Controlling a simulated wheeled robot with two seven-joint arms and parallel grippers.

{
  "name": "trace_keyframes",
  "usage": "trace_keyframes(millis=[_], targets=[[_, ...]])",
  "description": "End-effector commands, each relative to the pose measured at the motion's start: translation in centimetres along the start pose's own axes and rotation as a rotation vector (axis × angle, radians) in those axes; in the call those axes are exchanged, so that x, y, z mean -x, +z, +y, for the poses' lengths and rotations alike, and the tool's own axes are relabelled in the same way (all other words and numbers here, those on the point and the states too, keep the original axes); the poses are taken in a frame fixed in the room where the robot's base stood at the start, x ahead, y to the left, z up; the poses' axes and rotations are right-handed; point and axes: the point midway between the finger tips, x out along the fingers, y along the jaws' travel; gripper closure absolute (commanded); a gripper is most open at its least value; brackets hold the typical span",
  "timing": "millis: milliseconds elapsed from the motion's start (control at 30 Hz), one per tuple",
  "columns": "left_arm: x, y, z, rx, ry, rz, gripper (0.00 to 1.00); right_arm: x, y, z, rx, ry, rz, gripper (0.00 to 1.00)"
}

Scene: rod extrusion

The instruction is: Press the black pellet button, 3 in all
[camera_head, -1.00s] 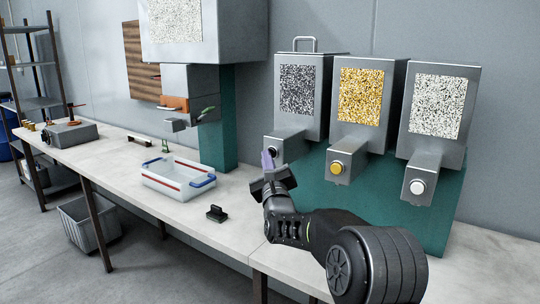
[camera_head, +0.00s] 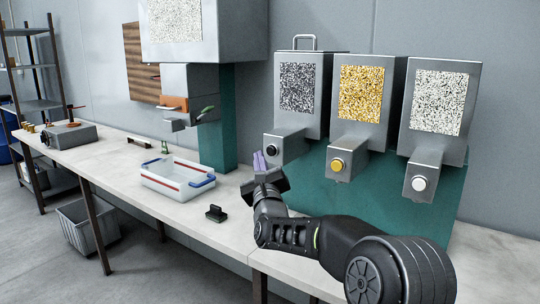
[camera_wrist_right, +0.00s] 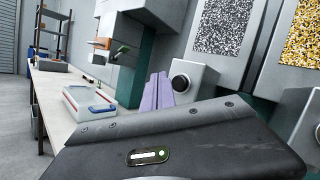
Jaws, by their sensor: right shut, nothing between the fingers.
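The black pellet button (camera_head: 271,149) is a round black cap on the front of the spout of the left dispenser (camera_head: 297,88), whose window shows dark speckled pellets. It also shows in the right wrist view (camera_wrist_right: 180,83), on a grey block just right of my fingers. My right gripper (camera_head: 259,161) is shut and empty, with its purple fingers pointing up just left of and slightly below the black button. In the right wrist view, the fingers (camera_wrist_right: 157,92) appear beside the button, with a narrow gap in the picture. My left gripper is not in view.
Dispensers with a yellow button (camera_head: 337,166) and a white button (camera_head: 418,184) stand to the right. A clear tray with blue handles (camera_head: 178,176) and a small black part (camera_head: 216,213) lie on the bench. A grey machine hangs behind the tray.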

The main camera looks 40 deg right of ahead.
Motion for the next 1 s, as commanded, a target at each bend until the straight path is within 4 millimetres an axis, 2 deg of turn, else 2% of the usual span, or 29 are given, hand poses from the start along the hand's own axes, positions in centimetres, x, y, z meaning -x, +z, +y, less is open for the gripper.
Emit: trace_keyframes(millis=[333,1000], targets=[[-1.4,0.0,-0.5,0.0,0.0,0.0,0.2,2.1,1.4,1.6,0.0,0.001,0.0,1.0],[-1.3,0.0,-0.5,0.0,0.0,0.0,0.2,2.2,1.6,1.6,0.001,0.001,0.0,1.0]])
